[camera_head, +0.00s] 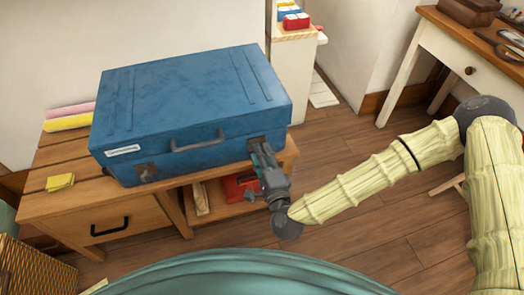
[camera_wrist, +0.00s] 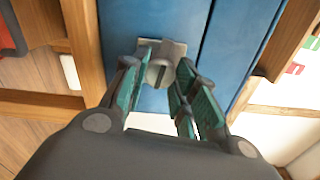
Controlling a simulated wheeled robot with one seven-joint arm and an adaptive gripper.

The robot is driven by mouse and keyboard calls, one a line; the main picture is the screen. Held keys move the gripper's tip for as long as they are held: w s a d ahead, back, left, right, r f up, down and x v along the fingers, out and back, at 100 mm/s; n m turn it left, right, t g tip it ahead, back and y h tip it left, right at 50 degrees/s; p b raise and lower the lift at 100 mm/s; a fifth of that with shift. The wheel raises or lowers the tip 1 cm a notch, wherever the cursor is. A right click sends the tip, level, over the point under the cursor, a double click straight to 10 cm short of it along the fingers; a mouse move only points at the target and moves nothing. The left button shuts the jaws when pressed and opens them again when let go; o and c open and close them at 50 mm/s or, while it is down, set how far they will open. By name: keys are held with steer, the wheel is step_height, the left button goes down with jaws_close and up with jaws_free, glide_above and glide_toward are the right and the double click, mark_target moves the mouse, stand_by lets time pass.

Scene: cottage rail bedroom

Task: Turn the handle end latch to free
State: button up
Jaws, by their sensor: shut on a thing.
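A blue suitcase (camera_head: 185,95) lies closed on a wooden bench (camera_head: 60,205), with its handle (camera_head: 197,142) on the near side. One metal latch (camera_head: 146,172) sits left of the handle. My gripper (camera_head: 263,155) reaches the near side at the right end and hides most of the latch there. In the wrist view this latch (camera_wrist: 172,50) is a grey metal plate with a round turning piece (camera_wrist: 158,73). The teal-padded fingers of my gripper (camera_wrist: 160,80) stand on either side of the turning piece and are shut on it. The exact finger contact is hard to see.
Yellow notes (camera_head: 60,182) lie on the bench left of the suitcase, with pink and yellow rolls (camera_head: 69,116) behind. A red object (camera_head: 238,186) is on the shelf below. A desk (camera_head: 460,55) stands at right; the floor between is open.

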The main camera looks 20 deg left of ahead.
steer(key=shift+n+p, duration=0.5)
steer(key=shift+n, duration=0.5)
steer(key=o, duration=1)
steer(key=v, duration=1.2)
